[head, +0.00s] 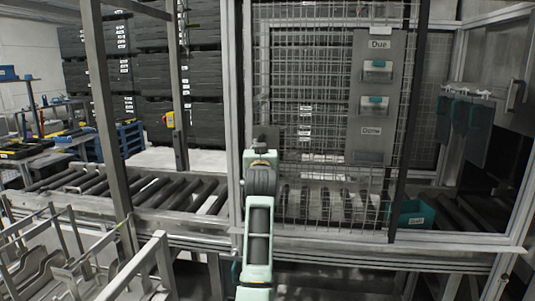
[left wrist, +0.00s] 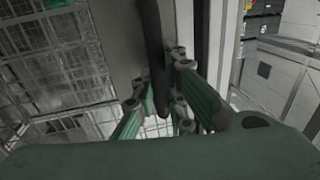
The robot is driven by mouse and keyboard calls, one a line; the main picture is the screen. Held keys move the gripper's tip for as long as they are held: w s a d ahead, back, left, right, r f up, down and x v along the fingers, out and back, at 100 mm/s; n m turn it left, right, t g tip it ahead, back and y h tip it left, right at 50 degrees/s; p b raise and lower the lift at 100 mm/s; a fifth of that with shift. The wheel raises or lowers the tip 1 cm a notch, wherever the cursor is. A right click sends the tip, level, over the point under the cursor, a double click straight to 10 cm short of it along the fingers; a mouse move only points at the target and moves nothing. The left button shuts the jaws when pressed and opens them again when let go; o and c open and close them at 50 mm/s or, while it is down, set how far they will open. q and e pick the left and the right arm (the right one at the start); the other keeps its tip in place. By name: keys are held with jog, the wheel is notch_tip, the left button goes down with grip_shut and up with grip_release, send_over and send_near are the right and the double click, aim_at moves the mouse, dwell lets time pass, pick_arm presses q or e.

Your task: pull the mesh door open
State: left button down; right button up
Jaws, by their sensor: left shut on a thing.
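The mesh door (head: 310,60) stands upright in the middle of the head view, a wire grid in a metal frame with a grey sign panel (head: 380,90) on it. My left arm reaches up to the door's left edge, and its gripper (head: 262,152) is mostly hidden there by my own wrist. In the left wrist view, the green fingers of my left gripper (left wrist: 160,88) are closed around a dark vertical handle bar (left wrist: 151,40). The mesh door (left wrist: 60,75) fills the left of that view. My right gripper is in neither view.
A roller conveyor (head: 150,192) runs left of the door and passes behind it. A teal bin (head: 412,214) stands at the door's lower right. Metal racks (head: 90,262) fill the front left. Black stacked crates (head: 165,60) stand at the back left.

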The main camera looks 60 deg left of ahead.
pick_arm(q)
jog(key=shift+f, duration=0.1)
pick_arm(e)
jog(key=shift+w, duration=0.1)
pick_arm(q)
jog(key=c, duration=1.8)
grip_release()
jog(key=shift+s+a, duration=0.15)
jog(key=shift+o, duration=0.2)
jog(key=shift+d, duration=0.2)
jog(key=v, duration=1.1)
jog(key=shift+s+d, duration=0.2)
jog(key=shift+d, duration=0.1)
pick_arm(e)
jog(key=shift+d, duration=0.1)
pick_arm(q)
jog(key=shift+w, duration=0.1)
